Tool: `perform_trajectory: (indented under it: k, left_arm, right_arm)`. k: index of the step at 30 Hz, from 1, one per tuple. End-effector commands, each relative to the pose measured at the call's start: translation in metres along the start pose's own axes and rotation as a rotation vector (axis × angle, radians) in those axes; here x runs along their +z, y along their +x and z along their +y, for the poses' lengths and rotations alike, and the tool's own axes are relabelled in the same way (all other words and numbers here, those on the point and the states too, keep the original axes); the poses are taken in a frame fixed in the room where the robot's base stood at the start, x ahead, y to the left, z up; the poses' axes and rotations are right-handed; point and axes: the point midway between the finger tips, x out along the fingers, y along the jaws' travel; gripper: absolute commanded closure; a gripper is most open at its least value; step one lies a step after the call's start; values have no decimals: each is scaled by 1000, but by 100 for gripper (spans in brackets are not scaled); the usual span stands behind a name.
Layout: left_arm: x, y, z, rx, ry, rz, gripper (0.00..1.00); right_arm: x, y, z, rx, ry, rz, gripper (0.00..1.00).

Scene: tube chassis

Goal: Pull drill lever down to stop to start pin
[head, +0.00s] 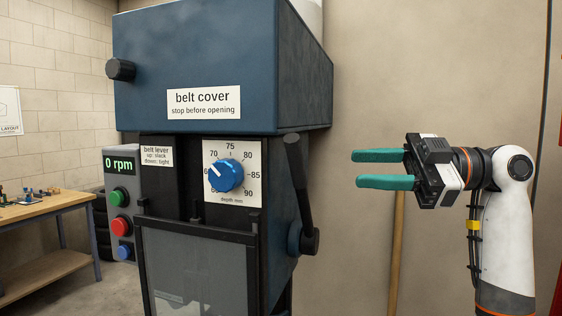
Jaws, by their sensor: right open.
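The drill lever (302,185) is a black bar on the right side of the blue drill machine. It stands nearly upright from a round hub (309,240), with its thick grip end at the top. My right gripper (356,169) is to the right of the lever, its two green fingers apart and pointing left. Nothing is between the fingers, and in the picture a gap separates them from the lever. The blue depth knob (226,175) on the machine's front has its white mark pointing up and left. No pin can be made out. My left gripper is not in view.
The belt cover (225,60) juts out above the lever. A control box (121,205) with a 0 rpm display and coloured buttons is on the left. A clear guard (200,265) hangs in front. A workbench (45,208) stands far left. A wooden pole (397,250) is behind my right gripper.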

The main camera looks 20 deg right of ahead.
Motion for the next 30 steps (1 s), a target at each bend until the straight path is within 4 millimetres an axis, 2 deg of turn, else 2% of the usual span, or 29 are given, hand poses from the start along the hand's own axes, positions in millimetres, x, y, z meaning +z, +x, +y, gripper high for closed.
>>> perform_trajectory:
  k: [5,12,18,24,30]
  left_arm:
    - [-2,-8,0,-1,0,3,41]
    - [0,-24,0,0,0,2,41]
    - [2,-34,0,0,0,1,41]
    - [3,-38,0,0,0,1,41]
    - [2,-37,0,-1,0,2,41]
  right_arm:
    - [5,18,-1,4,-5,-5,60]
    - [6,66,-1,5,-2,-6,60]
    - [4,100,-1,2,-1,-4,60]
    - [3,116,0,1,-3,-3,60]
    - [2,118,0,0,-2,-3,60]
